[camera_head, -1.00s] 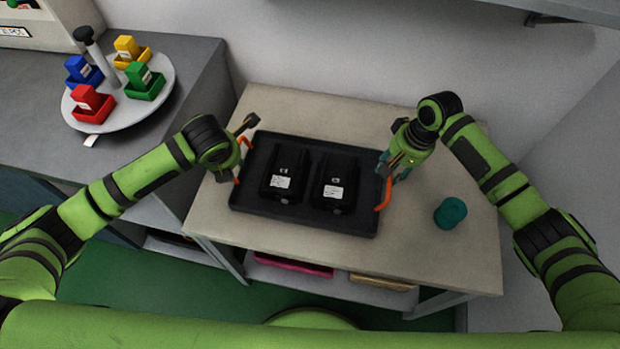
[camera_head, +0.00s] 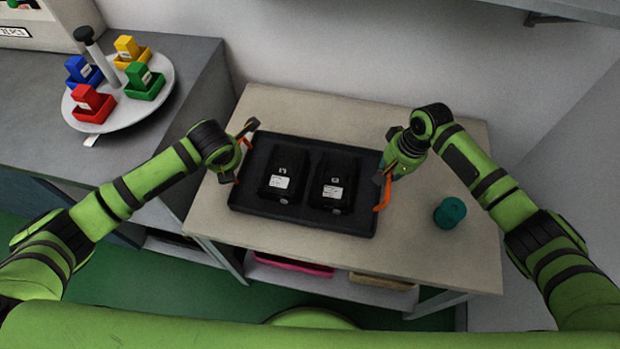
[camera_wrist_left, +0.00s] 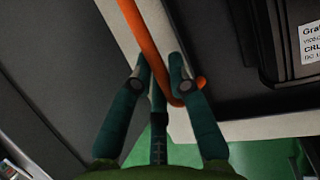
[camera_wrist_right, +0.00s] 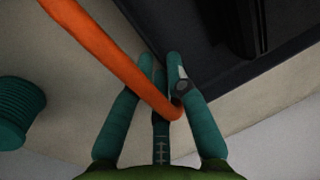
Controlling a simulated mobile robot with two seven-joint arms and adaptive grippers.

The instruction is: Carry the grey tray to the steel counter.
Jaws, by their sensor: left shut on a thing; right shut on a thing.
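The dark grey tray (camera_head: 300,219) is over the beige table in the head view, with two black labelled packs (camera_head: 284,173) (camera_head: 334,183) in it. It looks level; I cannot tell whether it touches the table. My left gripper (camera_head: 240,152) is shut on the tray's left orange handle, which passes between its fingers in the left wrist view (camera_wrist_left: 161,68). My right gripper (camera_head: 384,179) is shut on the right orange handle, shown in the right wrist view (camera_wrist_right: 160,72). A grey counter (camera_head: 190,120) stands at the left; I cannot tell if it is steel.
A round turntable (camera_head: 118,118) with red, blue, yellow and green bins stands on the grey counter. A teal cylinder (camera_head: 450,213) stands right of the tray on the beige table (camera_head: 430,262). A wall is behind, and a shelf edge (camera_head: 570,14) is at the upper right.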

